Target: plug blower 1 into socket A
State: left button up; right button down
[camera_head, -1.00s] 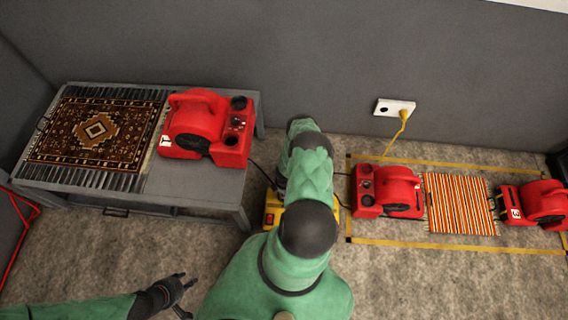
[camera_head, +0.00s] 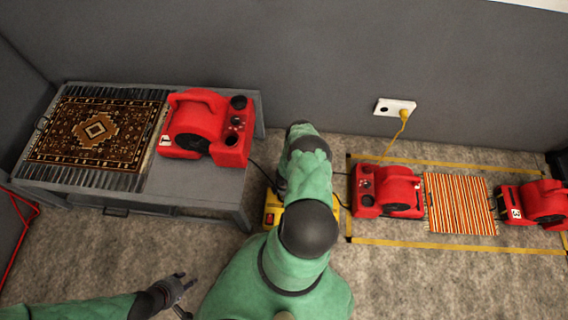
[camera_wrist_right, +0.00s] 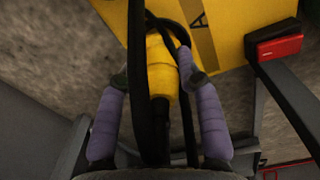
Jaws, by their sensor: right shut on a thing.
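Blower 1 (camera_head: 208,128), red with a white tag, stands on the grey table. A yellow box (camera_head: 272,208) on the floor is partly hidden by my right arm. In the right wrist view the box (camera_wrist_right: 228,25) bears a letter A and a red switch. My right gripper (camera_wrist_right: 158,82) is shut on a yellow plug (camera_wrist_right: 160,62) with a black cable, close to the box. I cannot tell whether the plug touches or enters it; no socket opening shows. My left gripper (camera_head: 186,294) is open and empty above the floor, lower left.
A patterned rug (camera_head: 97,128) lies on the table (camera_head: 205,186). Two more red blowers (camera_head: 388,190) (camera_head: 538,203) flank a striped rug (camera_head: 459,204) inside yellow floor tape. A yellow cord (camera_head: 397,138) hangs from the wall outlet (camera_head: 395,107). Black cables cross the right wrist view.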

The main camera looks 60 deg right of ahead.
jog(key=shift+f, duration=0.1)
jog(key=c, duration=0.8)
grip_release()
jog(key=shift+o, duration=0.2)
jog(key=shift+r, duration=6)
